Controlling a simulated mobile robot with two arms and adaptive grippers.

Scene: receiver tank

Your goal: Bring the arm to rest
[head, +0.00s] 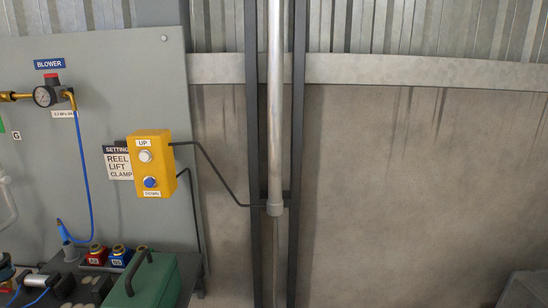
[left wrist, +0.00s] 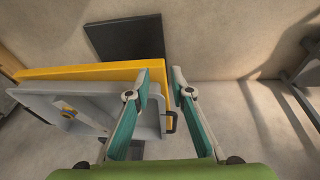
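My left gripper (left wrist: 160,78) shows in the left wrist view, with two teal-padded fingers held apart. A grey open box or tray (left wrist: 85,98) with a yellow edge (left wrist: 75,71) lies beyond and to the left of the fingers. A small dark handle (left wrist: 171,122) on it shows between the fingers; I cannot tell whether anything touches it. Neither gripper can be made out in the head view, and my right gripper is in no view.
In the head view, a yellow UP/DOWN control box (head: 152,168) is on the grey panel (head: 110,80), beside a vertical pole (head: 275,100). A green case (head: 150,282) stands lower left. In the wrist view, a dark plate (left wrist: 125,38) is behind the tray and a metal frame (left wrist: 300,95) stands right.

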